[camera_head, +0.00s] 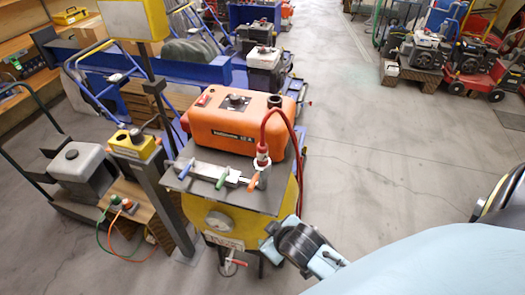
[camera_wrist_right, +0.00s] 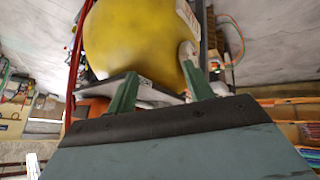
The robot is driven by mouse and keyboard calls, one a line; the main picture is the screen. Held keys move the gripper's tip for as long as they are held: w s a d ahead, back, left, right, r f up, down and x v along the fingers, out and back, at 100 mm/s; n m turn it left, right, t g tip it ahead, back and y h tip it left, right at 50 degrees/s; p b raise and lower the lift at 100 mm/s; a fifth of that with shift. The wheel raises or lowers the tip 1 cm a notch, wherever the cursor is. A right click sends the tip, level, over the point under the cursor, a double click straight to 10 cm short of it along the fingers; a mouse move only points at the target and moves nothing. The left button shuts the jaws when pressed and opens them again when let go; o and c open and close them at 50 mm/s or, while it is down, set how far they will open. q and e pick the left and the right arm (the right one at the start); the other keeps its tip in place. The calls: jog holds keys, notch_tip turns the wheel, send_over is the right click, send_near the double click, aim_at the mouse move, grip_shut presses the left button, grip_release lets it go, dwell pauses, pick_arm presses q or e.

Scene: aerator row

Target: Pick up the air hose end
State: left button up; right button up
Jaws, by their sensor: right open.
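A red air hose (camera_head: 292,128) arches over the right side of the orange compressor unit in the head view. Its near end (camera_head: 262,152), with a pale and red collar, stands upright at the right end of the metal valve manifold (camera_head: 208,172). My right gripper (camera_head: 271,236) is open, beside the yellow tank (camera_head: 228,232), lower than the hose end and apart from it. In the right wrist view the two green fingers (camera_wrist_right: 160,88) are spread with nothing visible between them, facing the yellow tank (camera_wrist_right: 135,40). A red line, probably the hose (camera_wrist_right: 74,65), runs at the left. My left gripper is not in view.
The orange unit (camera_head: 238,118) sits on the tank's dark top plate. Blue, green and orange valve handles stick out from the manifold. A grey post (camera_head: 165,195) and carts stand left. Open concrete floor (camera_head: 390,175) lies right of the tank.

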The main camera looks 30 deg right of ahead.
jog(key=w+a+r+n+t+y+p, duration=0.15)
jog(key=w+r+t, duration=0.25)
jog(key=r, duration=0.6)
jog(key=w+a+r+n+t, duration=0.1)
jog(key=w+r+n+t, duration=0.15)
jog(key=w+r, duration=0.45)
jog(key=w+a+r+n+t, duration=0.15)
jog(key=r+t, duration=0.25)
jog(key=r, duration=0.8)
jog(key=a+r+n+g+y, duration=0.45)
jog(key=a+n+y, duration=0.35)
jog(key=n, duration=0.4)
jog(key=a+r+n+g+y, duration=0.3)
jog(key=a+r+n+y, duration=0.25)
jog(key=n+y, duration=0.55)
jog(key=n+g+h, duration=0.9)
jog(key=g+h, duration=0.1)
jog(key=h, duration=1)
send_over(262, 145)
notch_tip(262, 145, down, 11)
notch_tip(262, 145, down, 7)
jog(key=shift+w+r+p, duration=0.15)
jog(key=shift+p, duration=0.6)
jog(key=shift+f, duration=0.55)
jog(key=f+p, duration=0.1)
jog(key=f, duration=0.3)
jog(key=shift+s+f+p, duration=0.15)
jog(key=shift+s+p, duration=0.05)
jog(key=shift+p, duration=0.1)
jog(key=shift+f, duration=0.4)
